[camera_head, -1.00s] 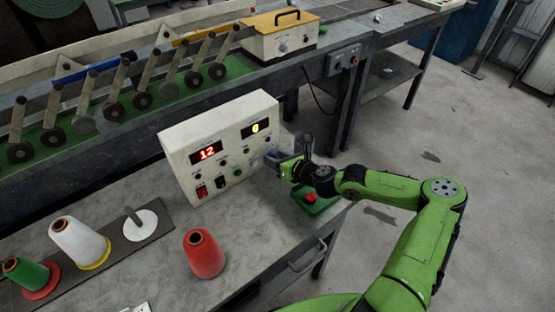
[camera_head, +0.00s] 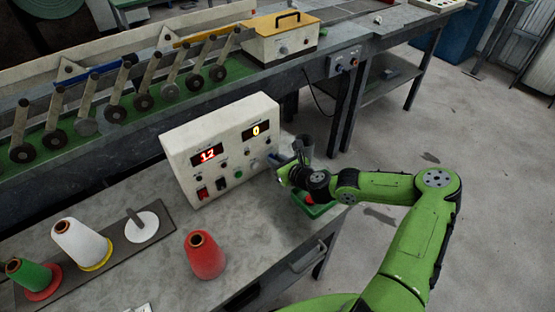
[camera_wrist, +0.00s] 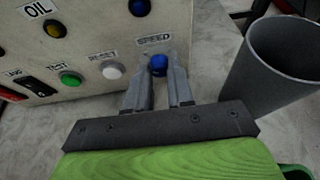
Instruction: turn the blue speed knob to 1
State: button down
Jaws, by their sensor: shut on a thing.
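The white control box (camera_head: 214,133) stands on the grey bench and has two lit displays. The left display (camera_head: 208,154) reads 12 and the right display (camera_head: 256,129) reads 0. The blue speed knob (camera_wrist: 158,66) is under the SPEED label in the wrist view. My gripper (camera_wrist: 157,72) is at the box's lower right, its two fingers shut on the knob from either side. In the head view my gripper (camera_head: 276,161) hides the knob. Any mark on the knob is too small to read.
A grey cup (camera_wrist: 272,62) stands close to the right of my gripper. On the panel, a white RESET button (camera_wrist: 112,70) and a green TEST button (camera_wrist: 70,79) sit left of the knob. A red thread cone (camera_head: 204,256) stands in front of the box.

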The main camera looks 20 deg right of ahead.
jog(key=n, duration=0.1)
jog(key=n+h, duration=0.1)
jog(key=shift+s+a+f+n+t+b, duration=0.1)
jog(key=shift+a+n+t+b, duration=0.1)
jog(key=shift+n+t+b, duration=0.15)
jog(key=n+h+b, duration=0.1)
jog(key=n+t+b, duration=0.1)
jog(key=b, duration=0.1)
jog(key=shift+a+f+h, duration=0.15)
jog(key=shift+f+h, duration=0.1)
jog(key=shift+h, duration=0.15)
jog(key=n+t+b, duration=0.1)
jog(key=b, duration=0.2)
jog(key=n+h+b, duration=0.1)
jog(key=n+b, duration=0.1)
jog(key=b, duration=0.1)
jog(key=shift+s+a+f+n+t, duration=0.1)
jog(key=shift+a+f+n+t, duration=0.05)
jog(key=shift+f+n+t, duration=0.15)
jog(key=n+t+b, duration=0.1)
jog(key=n+b, duration=0.1)
jog(key=b, duration=0.1)
jog(key=shift+r+h, duration=0.15)
jog(key=shift+h, duration=0.15)
jog(key=shift+r, duration=0.1)
jog(key=c, duration=1)
grip_release()
